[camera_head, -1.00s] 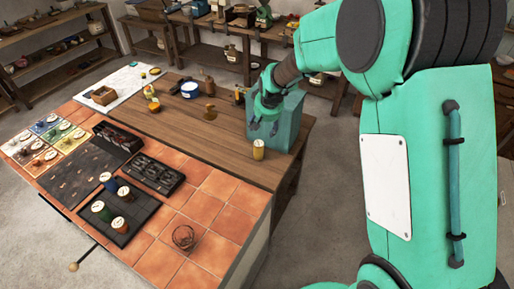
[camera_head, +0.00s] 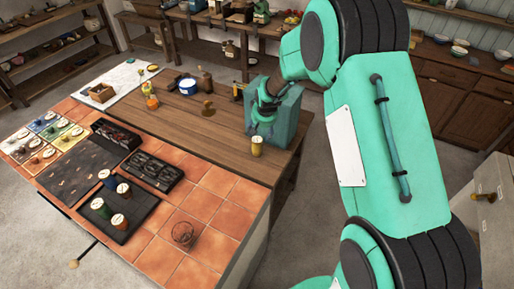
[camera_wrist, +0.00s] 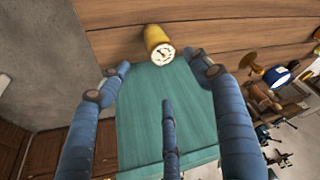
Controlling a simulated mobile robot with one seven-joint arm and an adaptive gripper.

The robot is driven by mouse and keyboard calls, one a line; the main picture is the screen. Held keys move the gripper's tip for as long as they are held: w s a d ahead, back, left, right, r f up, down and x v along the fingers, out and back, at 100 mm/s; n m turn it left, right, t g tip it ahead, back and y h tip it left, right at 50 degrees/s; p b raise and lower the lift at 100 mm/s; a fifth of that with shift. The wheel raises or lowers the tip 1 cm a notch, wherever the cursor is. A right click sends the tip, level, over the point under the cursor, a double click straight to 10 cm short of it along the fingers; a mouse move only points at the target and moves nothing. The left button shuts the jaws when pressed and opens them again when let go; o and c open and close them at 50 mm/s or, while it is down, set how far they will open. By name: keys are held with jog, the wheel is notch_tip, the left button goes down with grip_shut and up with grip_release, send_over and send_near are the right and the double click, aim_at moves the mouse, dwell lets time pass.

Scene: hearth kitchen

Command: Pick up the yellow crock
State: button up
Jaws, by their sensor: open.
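The yellow crock (camera_head: 257,146) stands upright on the wooden table top, near its right end in the head view. It has a pale lid with a dark mark. In the wrist view the crock (camera_wrist: 156,36) is at the top centre, just beyond the gap between the fingertips. My gripper (camera_head: 262,118) is open and empty, just behind and above the crock in the head view. Its three blue fingers also show in the wrist view (camera_wrist: 161,72); none touches the crock there.
A teal block (camera_head: 287,117) stands right by the crock and my gripper; it fills the space between my fingers in the wrist view. A glass (camera_head: 184,233) stands on the tiles. A brown wooden item (camera_head: 208,108) and blue pot (camera_head: 187,85) stand farther back. The table left of the crock is clear.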

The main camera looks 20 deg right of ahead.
aim_at(257, 139)
jog(key=x, duration=0.7)
jog(key=shift+w+f+b, duration=0.1)
jog(key=shift+f+b, duration=0.2)
jog(key=shift+f, duration=0.15)
jog(key=shift+a+b+x, duration=0.15)
jog(key=shift+b+x, duration=0.05)
jog(key=shift+x, duration=1.1)
jog(key=shift+a+b+x, duration=0.15)
jog(key=shift+x, duration=1.15)
jog(key=c, duration=1.4)
jog(key=shift+c, duration=0.2)
jog(key=shift+r, duration=0.2)
